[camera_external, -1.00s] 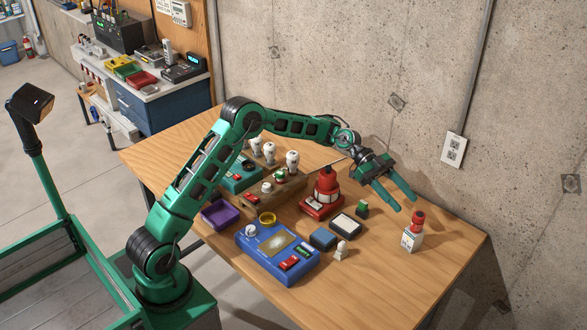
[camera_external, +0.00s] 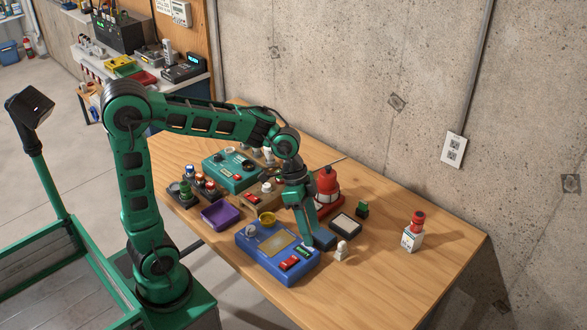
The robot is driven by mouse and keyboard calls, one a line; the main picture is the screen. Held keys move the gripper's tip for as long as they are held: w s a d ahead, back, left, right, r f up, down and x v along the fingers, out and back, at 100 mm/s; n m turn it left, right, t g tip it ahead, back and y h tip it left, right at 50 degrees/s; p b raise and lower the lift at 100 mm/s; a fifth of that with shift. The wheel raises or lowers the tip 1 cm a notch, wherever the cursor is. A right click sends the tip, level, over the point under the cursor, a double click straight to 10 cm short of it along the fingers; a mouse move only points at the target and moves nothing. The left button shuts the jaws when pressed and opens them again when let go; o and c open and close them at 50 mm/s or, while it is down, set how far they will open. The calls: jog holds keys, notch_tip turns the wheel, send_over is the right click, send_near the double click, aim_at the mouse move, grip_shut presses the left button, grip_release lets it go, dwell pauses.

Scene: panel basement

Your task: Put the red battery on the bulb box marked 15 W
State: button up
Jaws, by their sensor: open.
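A short red cylinder with a dark band, which looks like the red battery (camera_external: 418,217), stands upright on a small white and blue box (camera_external: 411,240) at the table's right. The box looks like a bulb box; its marking is too small to read. My gripper (camera_external: 312,241) is open and points down at the right edge of the blue device, beside the red-based lamp. It is well to the left of the red cylinder and apart from it. The gripper partly hides the small dark blue block near its fingertips.
The blue device (camera_external: 258,255) carries small red and green pieces. A purple tray (camera_external: 220,217), a teal device (camera_external: 222,170), a red lamp (camera_external: 327,184), a black-topped pad (camera_external: 345,225) and a small white figure (camera_external: 341,250) stand nearby. The table's front right is clear.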

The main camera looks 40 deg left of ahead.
jog(key=s+a+f+n+y, duration=0.2)
jog(key=s+a, duration=0.6)
jog(key=s, duration=0.1)
jog(key=s+a+f+n+y, duration=0.2)
jog(key=s+a+f+n, duration=0.1)
jog(key=s+a, duration=0.6)
jog(key=shift+s+n+y, duration=0.25)
jog(key=shift+n+y, duration=0.05)
jog(key=shift+y, duration=0.1)
